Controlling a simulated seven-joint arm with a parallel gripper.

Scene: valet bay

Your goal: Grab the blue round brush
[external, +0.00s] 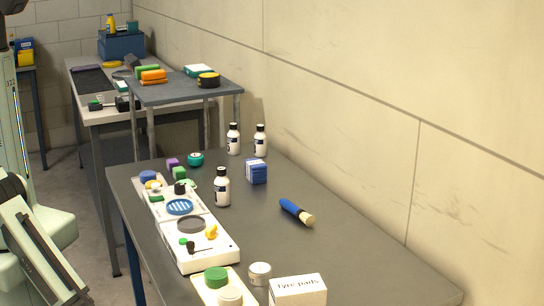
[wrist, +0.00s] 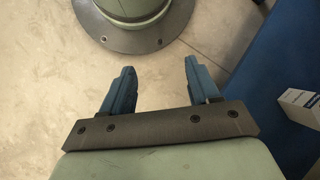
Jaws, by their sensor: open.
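The blue round brush (external: 296,211) lies on its side on the grey table, right of the middle in the external view. Its handle is blue and its pale bristle end points toward the lower right. Nothing touches it. My gripper (wrist: 158,85) shows in the wrist view with its two blue fingers apart and nothing between them. It is over a pale floor, away from the brush. The brush is not in the wrist view. The fingers are not visible in the external view, where only part of my arm shows at the left edge.
The table (external: 350,260) also holds white bottles (external: 222,187), a blue box (external: 256,171), a white tray (external: 205,250) of small items and a tyre pads box (external: 298,291). A wall (external: 450,140) runs along the right. The tabletop around the brush is clear.

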